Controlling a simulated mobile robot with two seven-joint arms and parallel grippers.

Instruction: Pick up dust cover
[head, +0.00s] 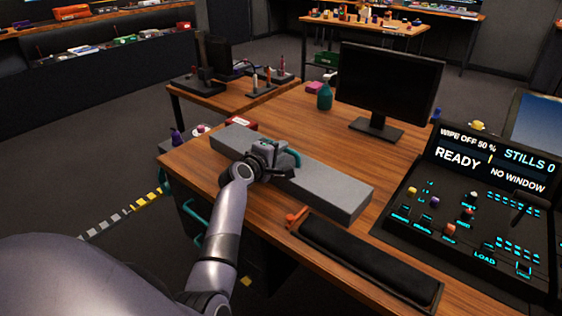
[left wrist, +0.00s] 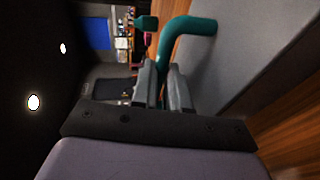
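The dust cover appears to be the long grey box-like piece (head: 332,190) with a teal handle (head: 294,156), lying on the wooden desk (head: 300,108). My left gripper (head: 270,158) is at the handle, above the cover's middle. In the left wrist view the curved teal handle (left wrist: 193,27) runs down between the two fingers (left wrist: 163,88), which look closed on it. The grey top of the cover (left wrist: 235,45) shows beside them. The cover's underside is hidden. My right gripper is not in view.
A black padded bar (head: 368,262) with an orange end lies in front of the cover. A console (head: 470,215) with lit buttons and a screen stands at the right. A monitor (head: 388,85) and a teal bottle (head: 324,97) stand behind.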

